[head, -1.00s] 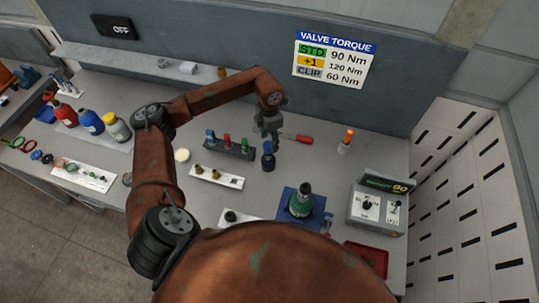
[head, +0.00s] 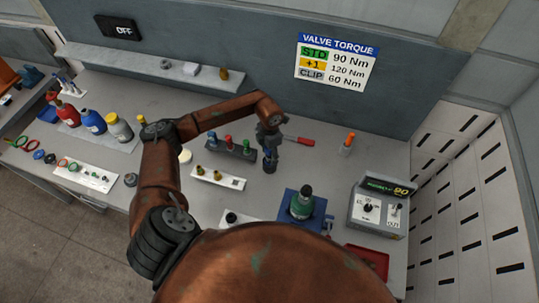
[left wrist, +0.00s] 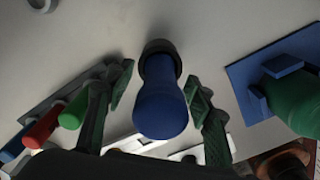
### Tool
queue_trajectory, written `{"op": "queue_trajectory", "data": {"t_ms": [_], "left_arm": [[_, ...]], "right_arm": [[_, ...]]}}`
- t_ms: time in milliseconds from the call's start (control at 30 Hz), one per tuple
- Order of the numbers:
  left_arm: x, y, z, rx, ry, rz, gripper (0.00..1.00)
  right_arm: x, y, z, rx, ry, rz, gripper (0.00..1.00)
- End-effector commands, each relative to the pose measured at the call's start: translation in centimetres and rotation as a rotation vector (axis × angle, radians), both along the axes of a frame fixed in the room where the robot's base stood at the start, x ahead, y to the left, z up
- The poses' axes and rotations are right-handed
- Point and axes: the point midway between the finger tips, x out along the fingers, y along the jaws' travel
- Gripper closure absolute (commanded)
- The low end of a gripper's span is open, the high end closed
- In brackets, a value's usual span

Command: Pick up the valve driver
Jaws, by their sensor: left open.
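The valve driver appears to be the upright tool with a blue handle and a dark round base (head: 270,167), standing on the bench. In the left wrist view its blue handle (left wrist: 160,105) points toward the camera. My left gripper (head: 269,148) is above and around the handle in the head view. In the left wrist view the open fingers (left wrist: 160,88) stand on both sides of the blue handle, with a gap visible on each side. The fingers partly hide the handle in the head view. My right gripper is not in view.
A rack (head: 231,153) with blue, red and green-topped pieces stands just left of the driver. A green bottle-shaped part (head: 302,205) sits in a blue fixture (head: 287,194) to the front right. A red screwdriver (head: 301,141) lies behind. A control box (head: 378,212) stands at right.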

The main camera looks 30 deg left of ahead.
Motion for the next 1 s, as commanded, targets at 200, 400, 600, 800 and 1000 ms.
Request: {"op": "queue_trajectory", "data": {"t_ms": [200,400,600,800,1000], "left_arm": [[0.00,0.01,-0.92,0.001,-0.001,-0.001,0.51],[-0.03,0.01,-0.91,0.001,0.000,-0.001,0.60],[-0.02,0.02,-0.89,0.001,0.000,-0.001,0.74],[-0.01,0.02,-0.87,0.001,-0.001,-0.001,0.88],[-0.01,0.03,-0.86,0.001,-0.001,-0.001,1.00]], "right_arm": [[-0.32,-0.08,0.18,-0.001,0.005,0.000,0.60],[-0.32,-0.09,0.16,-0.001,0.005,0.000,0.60],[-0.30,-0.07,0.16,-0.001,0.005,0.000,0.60],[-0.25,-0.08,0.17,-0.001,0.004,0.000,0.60],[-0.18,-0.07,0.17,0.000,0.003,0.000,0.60]]}}
